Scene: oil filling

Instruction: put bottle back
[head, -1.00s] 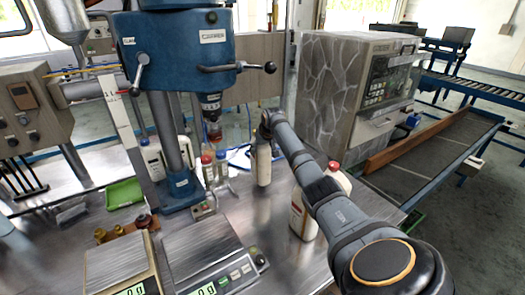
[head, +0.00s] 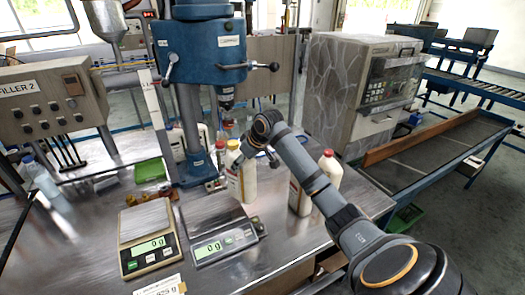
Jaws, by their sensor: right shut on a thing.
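A white bottle (head: 249,186) with a yellow cap stands upright just behind the right-hand scale. My right gripper (head: 240,158) is shut on its upper part, and the wrist hides some of it. I cannot tell whether its base touches the table. A second cream bottle (head: 301,200) with a red cap stands on the table to the right, partly hidden behind my right forearm. My left gripper is not in view.
Two scales, a left one (head: 146,222) and a right one (head: 215,212), both reading 0 g, sit in front. The blue press (head: 197,52) rises behind. A green tray (head: 150,170) lies at left. A stone-patterned machine (head: 335,92) stands right. The table front right is clear.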

